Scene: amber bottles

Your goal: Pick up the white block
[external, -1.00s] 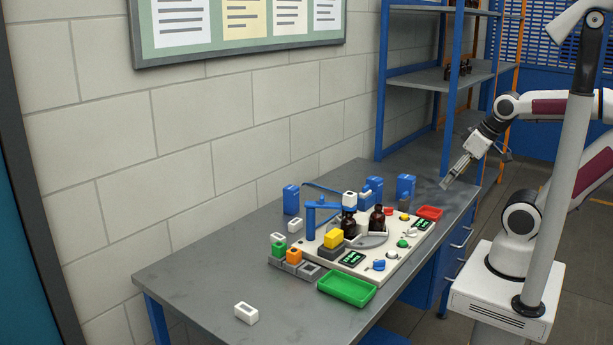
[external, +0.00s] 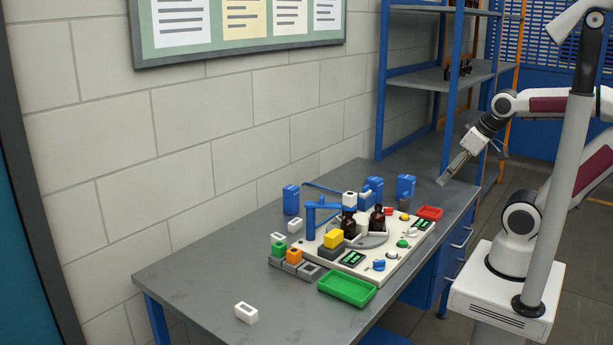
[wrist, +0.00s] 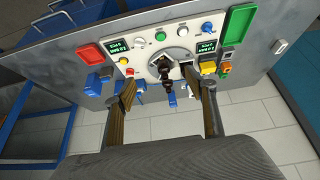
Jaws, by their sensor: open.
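One white block (external: 246,313) with a dark slot on top lies alone near the left front of the grey table; in the wrist view a white block (wrist: 280,46) shows at the far right. A second white block (external: 294,225) sits beside the board, towards the wall. A white piece (external: 350,199) is at the end of the blue arm above the board; I cannot tell if it is a loose block. My gripper (external: 445,179) is open and empty above the table's right end, away from the white blocks. Its fingers (wrist: 168,95) are spread in the wrist view.
The white board (external: 392,262) carries dark amber bottles (external: 377,218), knobs and displays. A green tray (external: 347,289), red tray (external: 430,212), and green and orange blocks (external: 294,256) stand around it. Blue containers (external: 291,199) stand near the wall. The table's left front is mostly clear.

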